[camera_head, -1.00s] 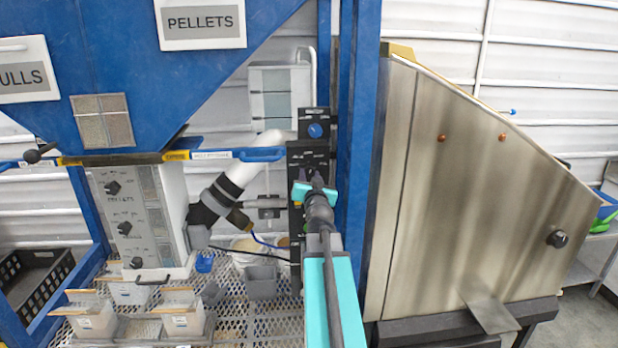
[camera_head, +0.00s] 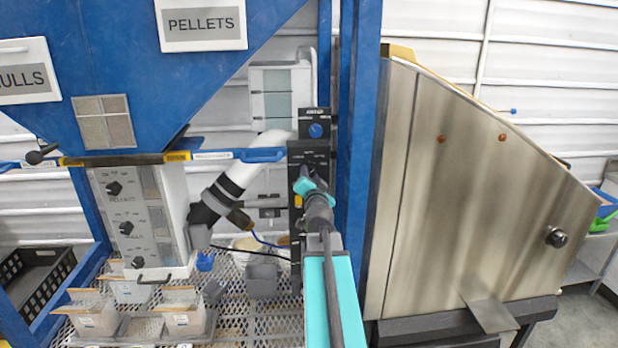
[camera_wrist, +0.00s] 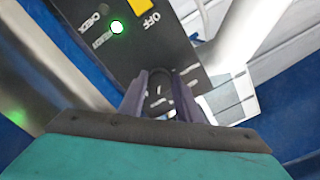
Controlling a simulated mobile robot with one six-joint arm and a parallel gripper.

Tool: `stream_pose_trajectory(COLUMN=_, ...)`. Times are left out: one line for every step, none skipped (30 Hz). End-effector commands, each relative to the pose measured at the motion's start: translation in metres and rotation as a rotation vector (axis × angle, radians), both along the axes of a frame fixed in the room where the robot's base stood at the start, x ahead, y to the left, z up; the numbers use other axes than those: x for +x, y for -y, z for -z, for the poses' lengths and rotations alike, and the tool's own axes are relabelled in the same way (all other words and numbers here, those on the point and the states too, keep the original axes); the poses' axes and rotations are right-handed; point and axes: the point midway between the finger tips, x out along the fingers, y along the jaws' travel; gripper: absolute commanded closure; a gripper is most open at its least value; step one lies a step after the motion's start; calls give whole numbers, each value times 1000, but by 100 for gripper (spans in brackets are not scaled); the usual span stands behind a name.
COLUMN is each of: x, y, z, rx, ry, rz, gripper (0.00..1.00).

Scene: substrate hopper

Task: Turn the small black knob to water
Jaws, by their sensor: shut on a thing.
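A narrow black control panel (camera_head: 318,148) stands upright on the blue frame in the head view. My gripper (camera_head: 305,173) reaches up to its face, with the teal wrist tilted. In the wrist view my gripper (camera_wrist: 161,95) has its two dark fingers on either side of the small black knob (camera_wrist: 158,88), shut on it. The fingers hide the knob's sides, and its pointer is hard to make out. White marks lie around it, too blurred to read. In the wrist view the panel also carries a lit green light (camera_wrist: 117,27) and a yellow switch (camera_wrist: 141,8) by the word OFF.
A blue knob (camera_head: 315,131) sits on a black box just above the panel. A white pipe (camera_head: 240,175) with black bands runs at the left. A blue post (camera_head: 358,160) and a steel hopper (camera_head: 480,190) stand close on the right. A white box with several black knobs (camera_head: 128,228) is farther left.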

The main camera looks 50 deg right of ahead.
Motion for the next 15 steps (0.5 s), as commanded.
stream_pose_trajectory(x=1, y=1, z=-4, rx=-5, ry=6, rz=2, gripper=92)
stream_pose_trajectory(x=1, y=1, z=-4, rx=-5, ry=6, rz=2, gripper=92)
stream_pose_trajectory(x=1, y=1, z=-4, rx=-5, ry=6, rz=2, gripper=92)
stream_pose_trajectory(x=1, y=1, z=-4, rx=-5, ry=5, rz=2, gripper=92)
stream_pose_trajectory(x=1, y=1, z=-4, rx=-6, ry=5, rz=3, gripper=92)
stream_pose_trajectory(x=1, y=1, z=-4, rx=-6, ry=5, rz=3, gripper=66)
stream_pose_trajectory(x=1, y=1, z=-4, rx=-5, ry=5, rz=2, gripper=61)
stream_pose_trajectory(x=1, y=1, z=-4, rx=-5, ry=5, rz=2, gripper=56)
stream_pose_trajectory(x=1, y=1, z=-4, rx=-5, ry=4, rz=2, gripper=51)
stream_pose_trajectory(x=1, y=1, z=-3, rx=-5, ry=4, rz=2, gripper=51)
stream_pose_trajectory(x=1, y=1, z=-3, rx=-4, ry=3, rz=2, gripper=51)
stream_pose_trajectory(x=1, y=1, z=-3, rx=-5, ry=3, rz=2, gripper=51)
stream_pose_trajectory(x=0, y=1, z=-3, rx=-4, ry=2, rz=1, gripper=51)
stream_pose_trajectory(x=0, y=1, z=-2, rx=-4, ry=2, rz=1, gripper=51)
stream_pose_trajectory(x=0, y=0, z=-2, rx=-4, ry=2, rz=2, gripper=51)
